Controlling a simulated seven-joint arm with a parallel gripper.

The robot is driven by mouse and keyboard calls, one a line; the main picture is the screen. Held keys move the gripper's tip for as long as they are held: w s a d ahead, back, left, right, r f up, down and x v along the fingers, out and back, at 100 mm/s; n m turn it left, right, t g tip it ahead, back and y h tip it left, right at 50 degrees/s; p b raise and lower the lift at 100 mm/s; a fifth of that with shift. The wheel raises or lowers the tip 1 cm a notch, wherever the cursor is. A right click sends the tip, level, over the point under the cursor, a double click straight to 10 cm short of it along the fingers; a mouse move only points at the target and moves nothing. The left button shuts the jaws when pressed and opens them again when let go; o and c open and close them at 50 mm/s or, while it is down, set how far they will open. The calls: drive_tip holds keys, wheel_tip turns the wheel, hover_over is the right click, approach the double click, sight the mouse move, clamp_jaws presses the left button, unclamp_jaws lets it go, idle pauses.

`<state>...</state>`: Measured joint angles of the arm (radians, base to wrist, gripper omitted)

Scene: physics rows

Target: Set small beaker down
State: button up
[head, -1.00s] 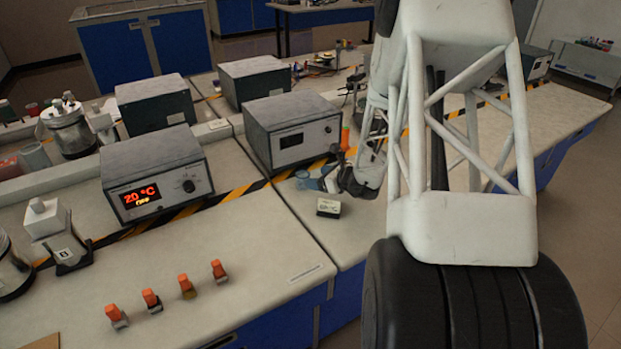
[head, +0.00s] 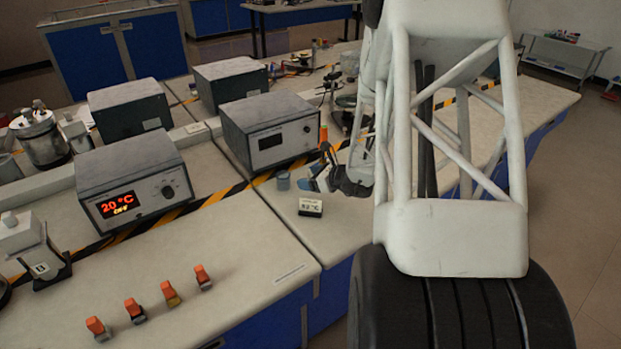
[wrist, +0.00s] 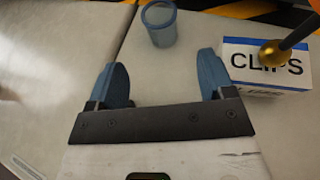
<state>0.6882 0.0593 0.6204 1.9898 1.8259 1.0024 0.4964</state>
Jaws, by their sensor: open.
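The small beaker (head: 284,181) is a blue-grey, see-through cup. It stands upright on the pale bench near the striped tape. In the wrist view the beaker (wrist: 160,27) is just ahead of the fingers, with a clear gap between. The wrist and part of the hand are partly hidden by my arm in the head view.
A gold ball on a dark rod (wrist: 275,52) overlaps the box. A grey instrument (head: 270,130) stands behind the tape.

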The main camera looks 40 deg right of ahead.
drive_tip(key=shift+a, duration=0.1)
drive_tip(key=s+a+r+n+g+y, duration=0.1)
drive_tip(key=s+a+r+n+g, duration=0.2)
drive_tip(key=a+r+n, duration=0.35)
drive_tip(key=s+a+r+n+g+y, duration=0.15)
drive_tip(key=s+a+r+n, duration=0.25)
drive_tip(key=a, duration=0.6)
drive_tip(key=s+a+r+n+g, duration=0.3)
drive_tip(key=a+r+n+g, duration=0.15)
drive_tip(key=a, duration=0.35)
drive_tip(key=s+a+r+n+h, duration=0.2)
drive_tip(key=s+r+n, duration=0.1)
drive_tip(key=s+n, duration=0.2)
drive_tip(key=s+a+r+n+h, duration=0.2)
drive_tip(key=s+n, duration=0.3)
drive_tip(key=s, duration=0.4)
drive_tip(key=s+a+r+n+g+h, duration=0.1)
drive_tip(key=s+a+r+n+h, duration=0.1)
drive_tip(key=s+r+n+h, duration=0.2)
drive_tip(key=shift+s+a+r+n, duration=0.35)
drive_tip(key=shift+s+n, duration=0.75)
drive_tip(key=shift+s, duration=0.8)
